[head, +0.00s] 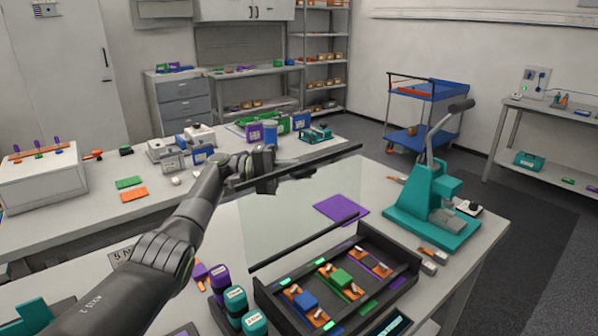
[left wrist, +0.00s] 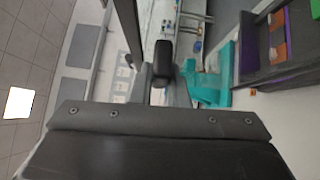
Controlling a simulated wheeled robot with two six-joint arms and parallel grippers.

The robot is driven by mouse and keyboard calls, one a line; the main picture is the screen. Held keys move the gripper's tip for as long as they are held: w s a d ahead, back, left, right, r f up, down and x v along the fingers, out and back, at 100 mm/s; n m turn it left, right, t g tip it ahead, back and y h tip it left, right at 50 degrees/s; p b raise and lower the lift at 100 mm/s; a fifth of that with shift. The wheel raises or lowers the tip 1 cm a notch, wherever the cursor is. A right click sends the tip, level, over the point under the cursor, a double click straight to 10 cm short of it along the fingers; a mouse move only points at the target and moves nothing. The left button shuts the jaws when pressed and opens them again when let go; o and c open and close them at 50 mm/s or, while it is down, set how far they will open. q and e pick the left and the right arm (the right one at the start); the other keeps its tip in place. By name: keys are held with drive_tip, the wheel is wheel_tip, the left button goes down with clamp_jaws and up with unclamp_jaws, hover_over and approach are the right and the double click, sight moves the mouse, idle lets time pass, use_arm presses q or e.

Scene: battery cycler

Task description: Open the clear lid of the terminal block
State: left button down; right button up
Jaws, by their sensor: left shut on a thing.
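My left gripper (head: 288,172) is at the top bar, shut on the lid's edge. Its fingertips are partly hidden by the bar. The left wrist view shows a dark finger (left wrist: 163,62) and part of the case (left wrist: 285,78) at the right. My right gripper is in neither view.
A teal press (head: 432,215) with a tall lever stands right of the lid. Teal and purple jars (head: 236,300) stand left of the case. A purple mat (head: 341,208) lies behind the lid. Another bench with a white box (head: 40,180) stands at the left.

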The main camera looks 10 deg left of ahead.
use_arm(q)
drive_tip(key=c, duration=1.4)
unclamp_jaws()
drive_tip(key=s+a+b, duration=0.1)
drive_tip(key=a+b, duration=0.5)
drive_tip(key=a, duration=0.6)
drive_tip(key=shift+s+f, duration=0.2)
drive_tip(key=shift+f, duration=0.2)
drive_tip(key=shift+c, duration=0.3)
